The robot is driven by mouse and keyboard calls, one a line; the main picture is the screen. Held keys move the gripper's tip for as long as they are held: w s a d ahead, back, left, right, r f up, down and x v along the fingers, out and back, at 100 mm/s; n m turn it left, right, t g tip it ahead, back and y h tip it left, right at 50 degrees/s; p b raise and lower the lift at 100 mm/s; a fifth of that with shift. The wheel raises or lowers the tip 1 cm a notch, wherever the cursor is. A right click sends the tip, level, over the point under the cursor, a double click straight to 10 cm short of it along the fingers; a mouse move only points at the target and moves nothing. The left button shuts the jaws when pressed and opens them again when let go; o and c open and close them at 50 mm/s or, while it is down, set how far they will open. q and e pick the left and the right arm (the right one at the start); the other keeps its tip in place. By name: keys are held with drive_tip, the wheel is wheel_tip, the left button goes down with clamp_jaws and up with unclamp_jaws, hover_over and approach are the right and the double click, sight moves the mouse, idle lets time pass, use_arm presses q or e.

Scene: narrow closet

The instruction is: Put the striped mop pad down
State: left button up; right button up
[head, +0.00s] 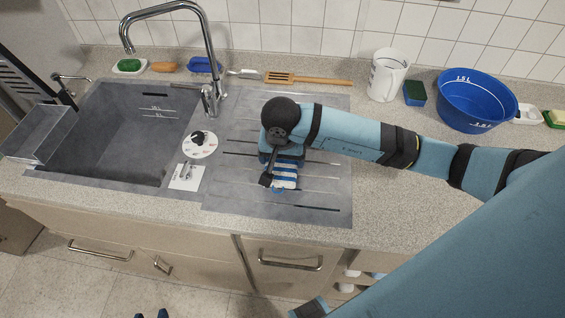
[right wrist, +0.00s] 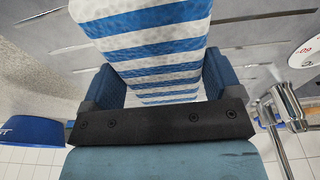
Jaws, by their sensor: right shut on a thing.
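The blue-and-white striped mop pad (head: 285,178) is in my right gripper (head: 276,168), over the grooved drainboard (head: 325,125) right of the sink basin. In the right wrist view the striped pad (right wrist: 155,45) runs between the two blue fingers, which are shut on it. Its far end runs out of the picture at the top. In the head view the gripper and wrist hide part of the pad. I cannot tell whether the pad touches the drainboard. I do not make out my left gripper.
The sink basin (head: 120,130) and tap (head: 205,60) are left of the gripper. The counter front, right of the drainboard, is clear.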

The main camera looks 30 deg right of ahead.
sight(283, 165)
drive_tip(key=shift+f, duration=1.6)
drive_tip(key=shift+f, duration=0.1)
drive_tip(key=shift+f, duration=0.15)
drive_tip(key=o, duration=0.7)
drive_tip(key=shift+o, duration=0.2)
drive_tip(key=shift+r, duration=0.4)
drive_tip(key=r, duration=0.4)
drive_tip(key=s+r, duration=0.1)
drive_tip(key=r, duration=0.2)
drive_tip(key=a+r+b, duration=0.1)
drive_tip(key=r, duration=0.3)
drive_tip(key=shift+s+a+r, duration=0.1)
drive_tip(key=shift+s+r, duration=0.15)
drive_tip(key=shift+r, duration=0.05)
